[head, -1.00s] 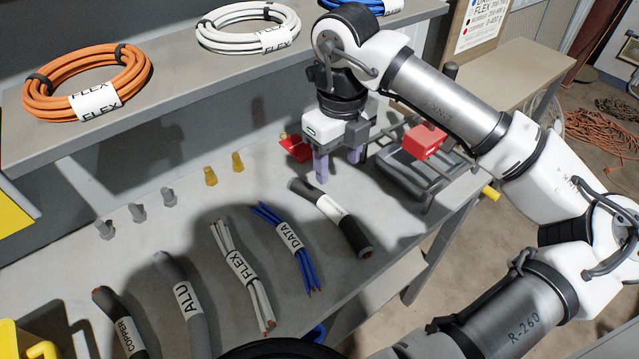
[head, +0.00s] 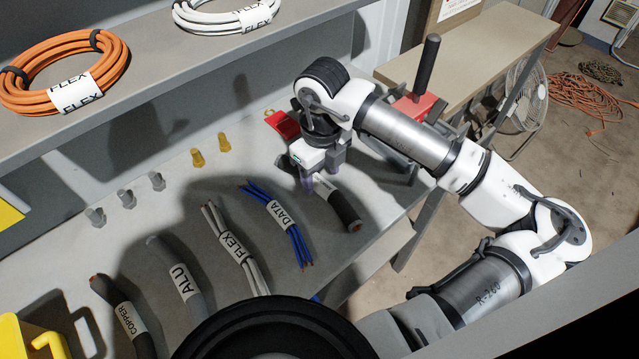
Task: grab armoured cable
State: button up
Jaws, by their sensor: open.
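The armoured cable (head: 346,212) is a thick dark piece with a copper-coloured cut end and a white label. It lies on the grey bench at the right end of the row of cable pieces. My gripper (head: 317,182) is open, with its purple fingers pointing down at the labelled middle of this cable.
The blue DATA bundle (head: 277,222) lies just left of the armoured cable. FLEX (head: 236,248), ALU (head: 174,267) and COPPER (head: 124,313) pieces lie further left. A red-headed tool with a black handle (head: 427,65) stands right of my gripper. A shelf with cable coils overhangs behind.

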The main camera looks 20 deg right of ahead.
aim_at(318, 189)
jog(key=shift+f, duration=1.35)
grip_shut()
